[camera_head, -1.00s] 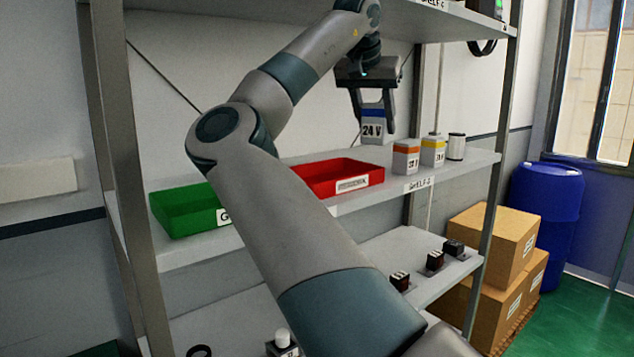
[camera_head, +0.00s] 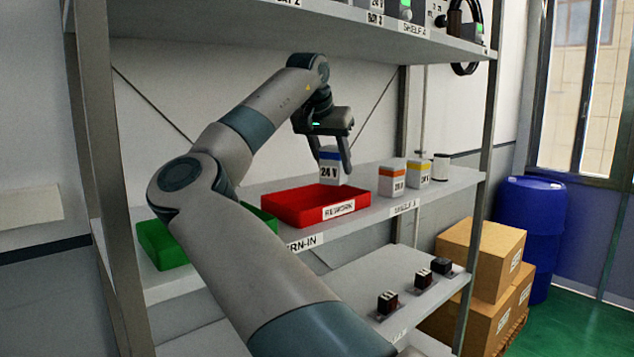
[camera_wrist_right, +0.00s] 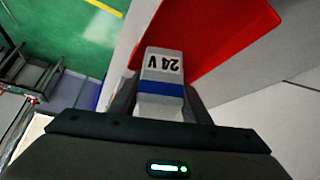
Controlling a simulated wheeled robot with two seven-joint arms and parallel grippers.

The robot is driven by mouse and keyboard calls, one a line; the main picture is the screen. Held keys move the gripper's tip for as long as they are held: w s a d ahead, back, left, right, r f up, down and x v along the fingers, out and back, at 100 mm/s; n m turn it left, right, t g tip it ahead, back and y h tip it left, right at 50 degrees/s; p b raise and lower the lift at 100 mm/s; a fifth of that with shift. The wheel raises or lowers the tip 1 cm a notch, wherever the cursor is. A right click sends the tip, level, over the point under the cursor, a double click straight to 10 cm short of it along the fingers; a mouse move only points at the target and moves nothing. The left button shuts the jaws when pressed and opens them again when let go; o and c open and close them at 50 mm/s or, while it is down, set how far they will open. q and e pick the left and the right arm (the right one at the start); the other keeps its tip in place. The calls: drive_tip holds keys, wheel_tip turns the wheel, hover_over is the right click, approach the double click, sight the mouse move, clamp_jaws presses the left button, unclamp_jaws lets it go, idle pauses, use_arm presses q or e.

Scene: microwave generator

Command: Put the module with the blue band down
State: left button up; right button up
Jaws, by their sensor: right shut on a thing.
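The module with the blue band (camera_head: 328,172) is white with a "24 V" label. It also shows in the right wrist view (camera_wrist_right: 161,75), with the blue band near the fingers. My right gripper (camera_head: 333,160) is shut on it and holds it upright, over or just in front of the red tray (camera_head: 290,208); I cannot tell which. In the right wrist view the red tray (camera_wrist_right: 225,30) lies beyond the module. My left gripper is not in view.
A green tray (camera_head: 163,247) stands left on the same shelf (camera_head: 375,213), partly behind my arm. An orange-banded module (camera_head: 391,180), a yellow-banded module (camera_head: 418,173) and a white cylinder (camera_head: 440,167) stand right. An upper shelf (camera_head: 240,30) hangs above; a rack post (camera_head: 483,150) stands right.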

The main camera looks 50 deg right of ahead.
drive_tip(key=w+f, duration=0.1)
drive_tip(key=w+p, duration=0.1)
drive_tip(key=w, duration=0.1)
drive_tip(key=w+f, duration=0.1)
drive_tip(key=shift+w+a+f, duration=0.2)
drive_tip(key=shift+a+f, duration=0.1)
drive_tip(key=shift+f, duration=0.1)
wheel_tip(320, 180, down, 4)
drive_tip(key=shift+r+p, duration=0.25)
drive_tip(key=shift+p, duration=0.7)
drive_tip(key=shift+f, duration=0.15)
drive_tip(key=shift+f, duration=0.1)
drive_tip(key=o, duration=1.2)
